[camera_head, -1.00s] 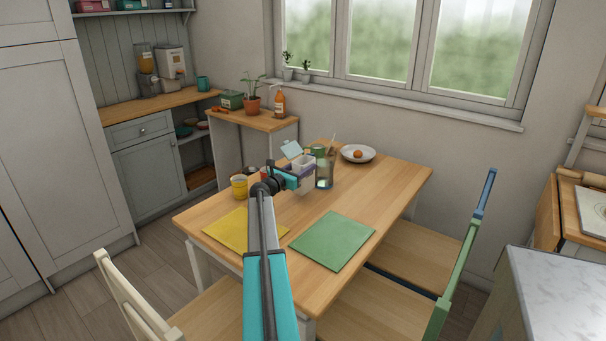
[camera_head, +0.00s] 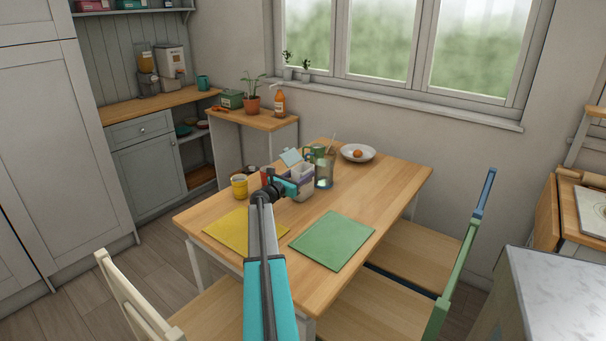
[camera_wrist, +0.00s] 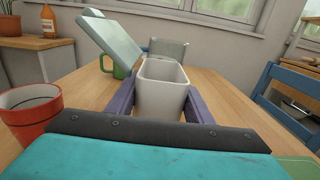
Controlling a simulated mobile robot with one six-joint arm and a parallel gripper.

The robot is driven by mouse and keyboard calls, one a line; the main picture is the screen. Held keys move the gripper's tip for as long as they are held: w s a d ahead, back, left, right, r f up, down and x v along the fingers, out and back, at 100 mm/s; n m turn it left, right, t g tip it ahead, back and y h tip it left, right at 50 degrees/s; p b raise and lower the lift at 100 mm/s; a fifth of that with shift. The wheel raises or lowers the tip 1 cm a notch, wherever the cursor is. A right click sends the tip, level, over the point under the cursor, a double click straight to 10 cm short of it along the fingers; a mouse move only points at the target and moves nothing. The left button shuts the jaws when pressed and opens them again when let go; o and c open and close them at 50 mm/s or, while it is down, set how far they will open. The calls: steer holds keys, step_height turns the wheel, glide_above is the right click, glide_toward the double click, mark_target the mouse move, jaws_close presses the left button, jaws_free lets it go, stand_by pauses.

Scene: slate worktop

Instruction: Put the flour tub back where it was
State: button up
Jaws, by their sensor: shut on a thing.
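The flour tub (camera_head: 303,172) appears as a white open-topped tub with a pale blue lid (camera_head: 290,157) swung open. My gripper (camera_head: 299,182) is shut on it over the dining table (camera_head: 390,185). In the wrist view the white tub (camera_wrist: 161,92) sits upright between the two purple fingers, and its raised lid (camera_wrist: 112,42) leans up to the left. The tub's base is low, close to the tabletop; I cannot tell whether it touches. Its near lower side is partly hidden by my gripper.
A red cup (camera_wrist: 30,108) stands close on the left, with a yellow mug (camera_head: 239,187) farther left. A green mug (camera_wrist: 117,66) and a glass jar (camera_head: 324,177) stand just behind the tub. A white bowl (camera_head: 348,156) is farther back. Yellow and green placemats (camera_head: 332,240) lie in front.

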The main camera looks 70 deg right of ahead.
steer(key=o, duration=1.3)
steer(key=shift+f, duration=0.1)
steer(key=shift+b+v, duration=0.6)
steer(key=shift+v, duration=5.4)
steer(key=shift+o, duration=0.4)
